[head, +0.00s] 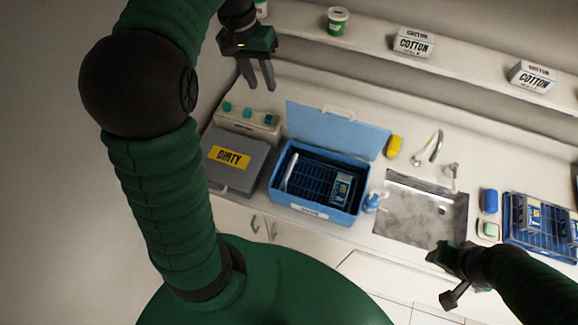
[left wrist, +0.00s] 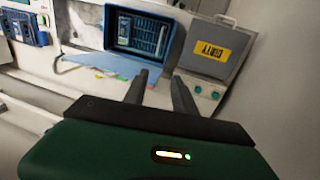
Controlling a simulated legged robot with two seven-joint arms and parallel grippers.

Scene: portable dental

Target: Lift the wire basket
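A dark wire basket (head: 312,181) with a pale handle at its left side sits inside an open blue box (head: 318,222). A blue-and-white packet (head: 341,188) lies at the basket's right end. A second, blue wire basket (head: 520,236) with packets stands at the far right of the counter. My left gripper (head: 261,86) is open and empty, above and behind the blue box, fingers pointing down. In the left wrist view the wire basket (left wrist: 138,34) shows beyond the parted fingers, not touching them. My right gripper (head: 449,276) is in front of the sink; its finger opening is unclear.
A grey case (head: 229,181) labelled DIRTY stands left of the blue box. The box's raised lid (head: 335,128) leans at its back. The sink (head: 420,213) and a small blue bottle (head: 372,202) are to its right. Cotton boxes (head: 413,42) stand on the shelf above.

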